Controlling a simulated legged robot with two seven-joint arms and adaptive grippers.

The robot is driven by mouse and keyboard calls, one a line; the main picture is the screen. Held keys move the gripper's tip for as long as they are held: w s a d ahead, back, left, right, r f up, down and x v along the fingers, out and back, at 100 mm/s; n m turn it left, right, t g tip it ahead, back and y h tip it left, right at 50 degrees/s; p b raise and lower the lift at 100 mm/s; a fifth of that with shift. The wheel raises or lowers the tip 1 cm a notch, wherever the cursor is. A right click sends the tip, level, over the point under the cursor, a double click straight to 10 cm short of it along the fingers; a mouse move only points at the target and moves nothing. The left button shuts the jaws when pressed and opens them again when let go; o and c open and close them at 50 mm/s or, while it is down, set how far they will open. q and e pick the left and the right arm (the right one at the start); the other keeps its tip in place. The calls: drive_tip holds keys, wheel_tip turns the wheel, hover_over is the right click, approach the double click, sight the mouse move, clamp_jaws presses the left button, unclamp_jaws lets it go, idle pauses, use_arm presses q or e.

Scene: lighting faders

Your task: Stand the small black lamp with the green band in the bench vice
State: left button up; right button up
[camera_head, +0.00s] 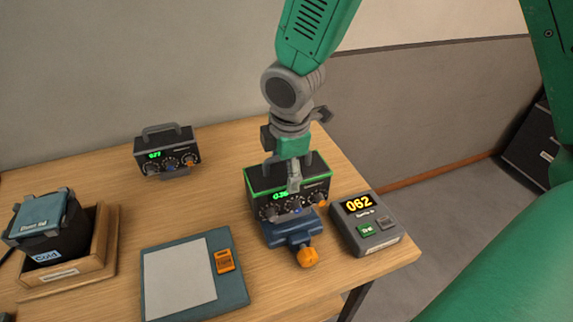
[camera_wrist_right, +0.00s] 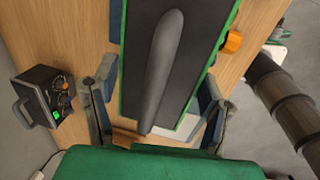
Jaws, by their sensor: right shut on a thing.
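The small black lamp (camera_head: 262,182) is a black box with a green band round its edge, a grey handle on top, a green display and several knobs. It is upright at the blue bench vice (camera_head: 290,232), which has an orange knob. I cannot tell whether its base is between the vice jaws or just above them. My right gripper (camera_head: 293,172) is shut on the lamp from above, at the handle. In the right wrist view the lamp's top and handle (camera_wrist_right: 165,65) fill the middle, by my right gripper (camera_wrist_right: 158,115). My left gripper is not in view.
A similar black box without a green band (camera_head: 166,152) stands at the back left. A grey display unit (camera_head: 366,222) stands close right of the vice. A blue board with a pale sheet (camera_head: 180,278) and a wooden tray (camera_head: 103,245) lie left. The table's right edge is near.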

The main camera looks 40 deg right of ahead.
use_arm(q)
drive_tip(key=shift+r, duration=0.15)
use_arm(e)
drive_tip(key=shift+w+a, duration=0.1)
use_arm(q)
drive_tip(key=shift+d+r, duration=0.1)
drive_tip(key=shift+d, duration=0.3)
use_arm(e)
drive_tip(key=shift+d+f, duration=0.1)
drive_tip(key=shift+d, duration=0.35)
drive_tip(key=shift+a, duration=0.1)
drive_tip(key=shift+a+f, duration=0.35)
drive_tip(key=shift+f, duration=0.15)
drive_tip(key=shift+d+f+b, duration=0.1)
drive_tip(key=shift+f+b, duration=0.15)
drive_tip(key=shift+b, duration=0.05)
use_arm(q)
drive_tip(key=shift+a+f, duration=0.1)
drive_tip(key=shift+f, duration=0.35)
use_arm(e)
drive_tip(key=shift+d+f, duration=0.15)
drive_tip(key=shift+d, duration=0.05)
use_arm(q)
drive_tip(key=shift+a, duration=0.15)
use_arm(e)
drive_tip(key=shift+a+f, duration=0.1)
drive_tip(key=shift+a, duration=0.05)
